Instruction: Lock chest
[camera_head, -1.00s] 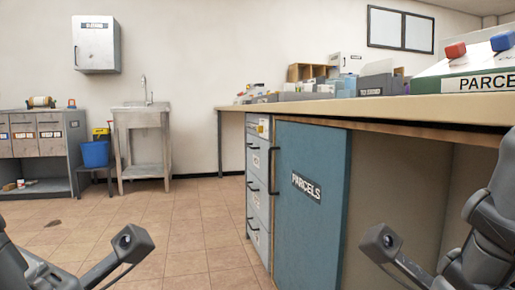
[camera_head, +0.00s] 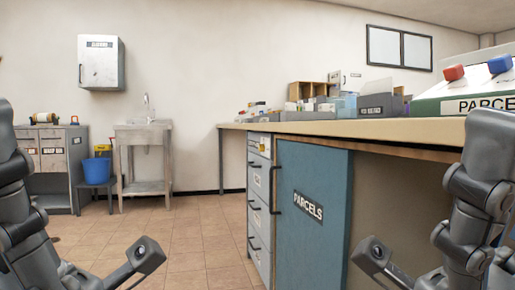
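Nothing in view is plainly labelled as a chest. A blue cabinet door (camera_head: 311,215) marked PARCELS stands shut under the counter, with a dark handle at its left edge. A light metal wall box (camera_head: 101,62) with a label and a handle hangs shut at the upper left.
Grey drawers (camera_head: 259,195) stand left of the blue door. The counter (camera_head: 400,130) holds boxes, and a PARCELS box (camera_head: 478,98) with red and blue pieces is at right. A sink (camera_head: 144,140), blue bucket (camera_head: 96,171) and grey shelf unit (camera_head: 50,165) stand behind open tiled floor.

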